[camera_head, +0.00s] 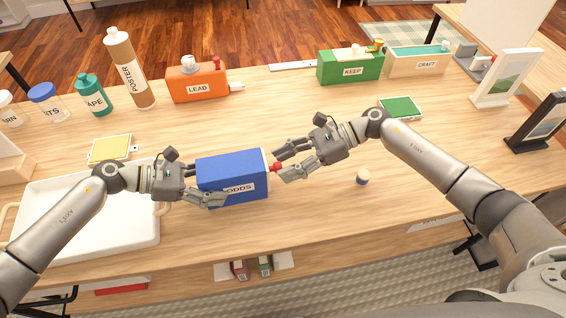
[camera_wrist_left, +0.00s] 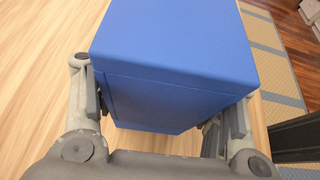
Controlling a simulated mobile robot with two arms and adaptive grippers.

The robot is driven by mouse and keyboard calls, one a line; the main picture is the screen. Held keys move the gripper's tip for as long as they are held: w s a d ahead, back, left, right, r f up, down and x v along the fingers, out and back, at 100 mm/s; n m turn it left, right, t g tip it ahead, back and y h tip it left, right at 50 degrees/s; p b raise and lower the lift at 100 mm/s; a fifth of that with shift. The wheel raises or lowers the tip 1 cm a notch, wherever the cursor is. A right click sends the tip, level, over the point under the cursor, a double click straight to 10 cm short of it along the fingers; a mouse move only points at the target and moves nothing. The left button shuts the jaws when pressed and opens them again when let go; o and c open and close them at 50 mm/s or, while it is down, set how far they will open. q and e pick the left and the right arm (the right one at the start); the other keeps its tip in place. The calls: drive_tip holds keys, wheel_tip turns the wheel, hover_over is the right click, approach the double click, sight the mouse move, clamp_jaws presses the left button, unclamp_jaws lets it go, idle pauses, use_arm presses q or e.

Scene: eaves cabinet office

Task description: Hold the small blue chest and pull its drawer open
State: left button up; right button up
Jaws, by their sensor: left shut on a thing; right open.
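The small blue chest (camera_head: 226,172) stands on the wooden table in the middle of the head view, with a white label ending in "ODDS" on its front side. My left gripper (camera_head: 205,182) is shut on the chest at its left end; the left wrist view shows the blue chest (camera_wrist_left: 175,60) between the two fingers. The drawer's pale front with a red knob (camera_head: 276,167) is at the chest's right end. My right gripper (camera_head: 294,160) is open, its fingers on either side of the red knob. I cannot tell whether they touch it.
A white tray (camera_head: 88,247) lies left of the chest. An orange LEAD box (camera_head: 196,85), a green KEEP box (camera_head: 349,68) and several bottles stand behind. The table's front right is clear.

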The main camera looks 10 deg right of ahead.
drive_tip(key=shift+a+f, duration=0.25)
drive_tip(key=shift+a, duration=0.35)
clamp_jaws()
